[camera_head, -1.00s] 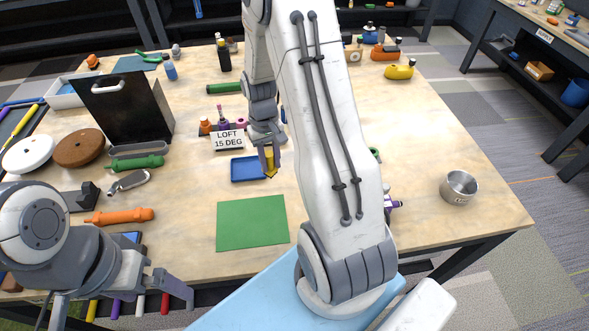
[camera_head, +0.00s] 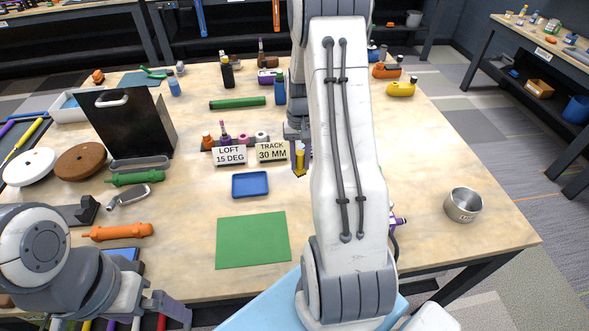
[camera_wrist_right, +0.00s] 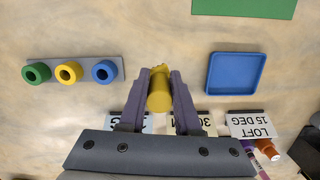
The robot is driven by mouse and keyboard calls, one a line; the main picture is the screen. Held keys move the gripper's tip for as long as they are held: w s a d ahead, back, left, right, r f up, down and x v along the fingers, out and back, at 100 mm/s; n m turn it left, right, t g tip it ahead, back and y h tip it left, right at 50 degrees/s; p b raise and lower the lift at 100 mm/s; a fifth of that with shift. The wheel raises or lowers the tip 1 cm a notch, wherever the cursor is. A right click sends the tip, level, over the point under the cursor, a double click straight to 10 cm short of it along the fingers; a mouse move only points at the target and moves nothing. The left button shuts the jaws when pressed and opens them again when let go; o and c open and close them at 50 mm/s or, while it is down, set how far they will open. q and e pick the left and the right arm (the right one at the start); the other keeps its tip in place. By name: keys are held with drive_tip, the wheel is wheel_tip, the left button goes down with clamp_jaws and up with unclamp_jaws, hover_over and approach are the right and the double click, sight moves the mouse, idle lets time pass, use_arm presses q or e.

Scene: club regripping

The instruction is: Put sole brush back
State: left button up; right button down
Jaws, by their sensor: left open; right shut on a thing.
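My right gripper (camera_head: 301,160) is shut on a yellow cylindrical piece (camera_head: 300,162), held right of the blue tray. In the right wrist view the yellow piece (camera_wrist_right: 160,92) sits between both fingers of the gripper (camera_wrist_right: 160,95); I cannot tell for sure that it is the sole brush. The shallow blue tray (camera_head: 250,190) is empty; it also shows in the right wrist view (camera_wrist_right: 236,75), beside the gripper. My left gripper (camera_head: 160,312) is open and empty at the table's near left edge, partly cut off by the frame.
Signs reading LOFT 15 DEG (camera_head: 229,155) and TRACK 30 MM (camera_head: 272,152) stand behind the tray. A grey strip with green, yellow and blue rings (camera_wrist_right: 75,71) lies on the gripper's other side. A green mat (camera_head: 252,240) lies nearer. A metal cup (camera_head: 463,205) stands right.

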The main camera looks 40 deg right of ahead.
sight(295, 173)
drive_tip(key=shift+w+a+f, duration=0.45)
drive_tip(key=shift+w+f, duration=0.05)
drive_tip(key=shift+w, duration=0.1)
wheel_tip(295, 173, down, 3)
drive_tip(key=shift+f+p, duration=0.1)
drive_tip(key=shift+p, duration=0.5)
drive_tip(key=shift+f, duration=0.35)
drive_tip(key=shift+f, duration=0.2)
drive_tip(key=c, duration=0.6)
unclamp_jaws()
